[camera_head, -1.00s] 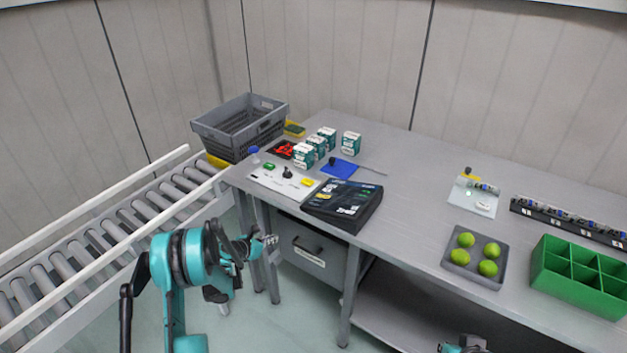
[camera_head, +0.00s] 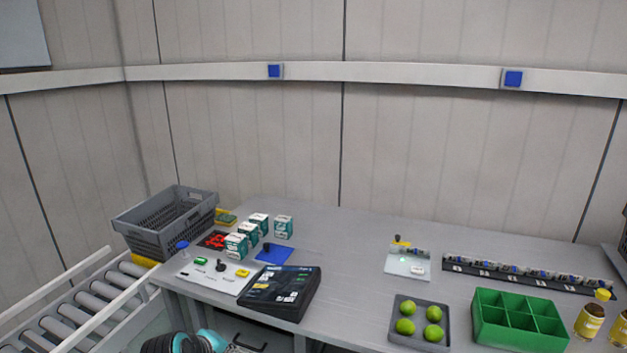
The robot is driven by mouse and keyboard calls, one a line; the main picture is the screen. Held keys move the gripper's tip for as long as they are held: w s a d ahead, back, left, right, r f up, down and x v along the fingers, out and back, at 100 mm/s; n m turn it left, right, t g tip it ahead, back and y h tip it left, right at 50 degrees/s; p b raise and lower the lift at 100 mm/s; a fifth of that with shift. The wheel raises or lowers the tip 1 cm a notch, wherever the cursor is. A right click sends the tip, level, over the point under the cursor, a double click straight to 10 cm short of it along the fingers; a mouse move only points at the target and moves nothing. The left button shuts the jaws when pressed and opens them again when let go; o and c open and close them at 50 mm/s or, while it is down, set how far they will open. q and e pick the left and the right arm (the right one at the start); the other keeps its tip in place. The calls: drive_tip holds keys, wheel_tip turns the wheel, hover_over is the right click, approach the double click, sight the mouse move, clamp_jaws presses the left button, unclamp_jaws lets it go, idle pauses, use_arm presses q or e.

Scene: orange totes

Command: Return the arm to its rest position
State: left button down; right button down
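Part of my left arm (camera_head: 185,342), teal and black, shows at the bottom edge of the head view, in front of the table and below its top. Its gripper is cut off by the frame. My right arm and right gripper are not in view. No part of either arm is over the tabletop.
The grey table (camera_head: 350,270) bears a black box (camera_head: 280,290), white-green cartons (camera_head: 236,247), a tray (camera_head: 421,341) of green fruit, a green divided bin (camera_head: 515,320) and bottles (camera_head: 590,318).

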use_arm(q)
drive_tip(key=s+d+f+m+y, duration=0.1)
drive_tip(key=s+m+y, duration=0.1)
drive_tip(key=s+m, duration=0.9)
drive_tip(key=s, duration=0.5)
drive_tip(key=shift+s+d+g, duration=0.25)
drive_tip(key=shift+s+g, duration=0.05)
drive_tip(key=shift+s, duration=0.05)
